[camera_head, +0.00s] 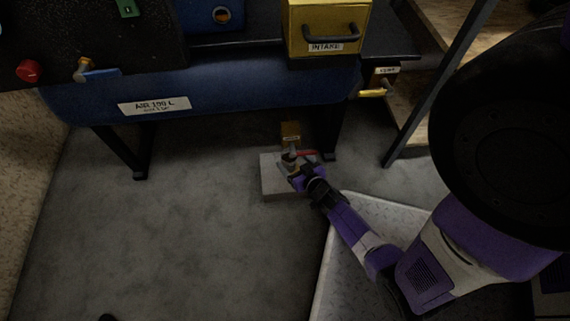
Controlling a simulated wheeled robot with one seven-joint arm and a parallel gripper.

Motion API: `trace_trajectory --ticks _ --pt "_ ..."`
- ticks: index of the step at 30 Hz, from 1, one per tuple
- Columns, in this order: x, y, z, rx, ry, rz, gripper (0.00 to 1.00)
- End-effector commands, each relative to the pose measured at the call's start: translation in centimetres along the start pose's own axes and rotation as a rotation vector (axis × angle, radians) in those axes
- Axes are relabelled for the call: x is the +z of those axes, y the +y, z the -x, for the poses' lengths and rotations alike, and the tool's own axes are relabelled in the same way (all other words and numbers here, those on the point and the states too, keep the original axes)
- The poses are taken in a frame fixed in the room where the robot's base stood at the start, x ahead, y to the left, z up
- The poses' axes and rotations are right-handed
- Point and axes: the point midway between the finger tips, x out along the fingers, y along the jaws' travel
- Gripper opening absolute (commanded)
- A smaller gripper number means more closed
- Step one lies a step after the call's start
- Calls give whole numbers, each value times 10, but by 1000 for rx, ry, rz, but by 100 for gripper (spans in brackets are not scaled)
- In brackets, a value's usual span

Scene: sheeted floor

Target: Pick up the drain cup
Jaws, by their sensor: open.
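My gripper (294,174) is at the end of my purple and grey arm, low over a pale square block or pad (271,184) on the floor. A small greyish, cup-like thing (288,158) shows right at the gripper's fingers; it may be the drain cup. The gripper is open. Its fingertips are small and partly merge with this thing, so I cannot tell whether they touch it. A small brass-coloured part (290,132) with a label is just above, under the tank. A red handle-like piece (307,153) is beside it on the right.
A blue air tank (230,100) on black legs (142,160) stands above the pad. A yellow INTAKE box (326,28) sits on top. A yellow-handled valve (372,93) juts out at right. A slanted dark post (420,105) and a metal plate (335,255) are at right. Grey floor (190,240) at left is clear.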

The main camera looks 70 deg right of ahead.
Motion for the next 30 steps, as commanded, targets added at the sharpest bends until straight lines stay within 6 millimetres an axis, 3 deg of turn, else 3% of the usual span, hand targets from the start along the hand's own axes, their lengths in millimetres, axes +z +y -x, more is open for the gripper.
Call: trace_trajectory --ticks 12,22,30 --pt "-3 -2 -53 -1 1 1 78" --pt "-4 -2 -59 0 0 1 78" --pt "-4 -2 -58 0 0 1 26"
